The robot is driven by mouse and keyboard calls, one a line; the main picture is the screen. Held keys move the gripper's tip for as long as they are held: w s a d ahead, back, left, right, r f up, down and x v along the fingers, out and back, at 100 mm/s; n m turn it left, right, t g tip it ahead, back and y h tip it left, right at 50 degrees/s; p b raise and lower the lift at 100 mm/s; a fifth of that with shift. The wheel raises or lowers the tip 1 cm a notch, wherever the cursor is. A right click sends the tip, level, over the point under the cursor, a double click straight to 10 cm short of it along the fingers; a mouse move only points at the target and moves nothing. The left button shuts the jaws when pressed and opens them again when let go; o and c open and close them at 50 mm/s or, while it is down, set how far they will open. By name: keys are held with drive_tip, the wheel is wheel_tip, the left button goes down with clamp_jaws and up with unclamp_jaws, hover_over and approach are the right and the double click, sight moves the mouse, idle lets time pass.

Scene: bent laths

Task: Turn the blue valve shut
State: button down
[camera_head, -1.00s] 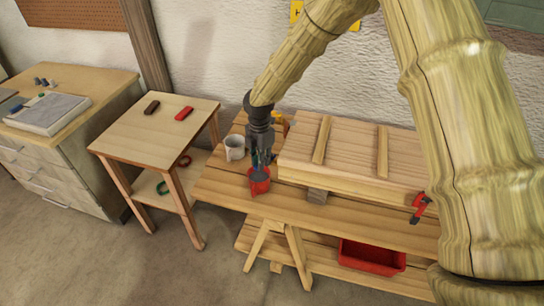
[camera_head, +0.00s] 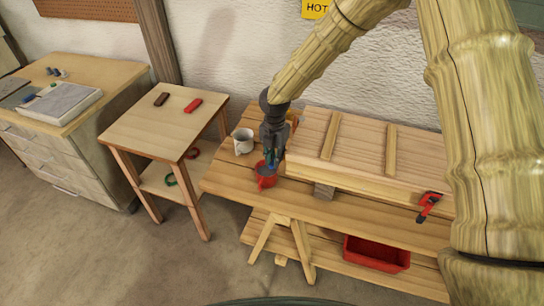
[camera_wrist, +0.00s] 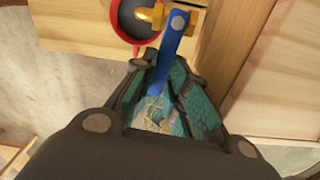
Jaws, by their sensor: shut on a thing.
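The blue valve is a flat blue lever (camera_wrist: 173,48) on a brass tap (camera_wrist: 150,14) in the wrist view. The lever runs from its pivot at the top down and slightly left, its free end between my gripper's (camera_wrist: 159,88) teal-padded fingers. My gripper is shut on that lever. In the head view my gripper (camera_head: 272,150) points down at the left end of the wooden box, and only a small bit of blue shows there. A red mug (camera_head: 266,180) stands below the tap; its dark inside and red rim (camera_wrist: 119,32) show in the wrist view.
A wooden box (camera_head: 360,150) with lath strips lies on the workbench (camera_head: 330,211), right of my gripper. A white mug (camera_head: 243,142) stands close behind it on the left. A red clamp (camera_head: 428,206) is at the box's right. A side table (camera_head: 160,130) stands left, with floor between.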

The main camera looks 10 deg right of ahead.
drive_tip(key=c, duration=1.4)
unclamp_jaws()
wheel_tip(320, 180, up, 12)
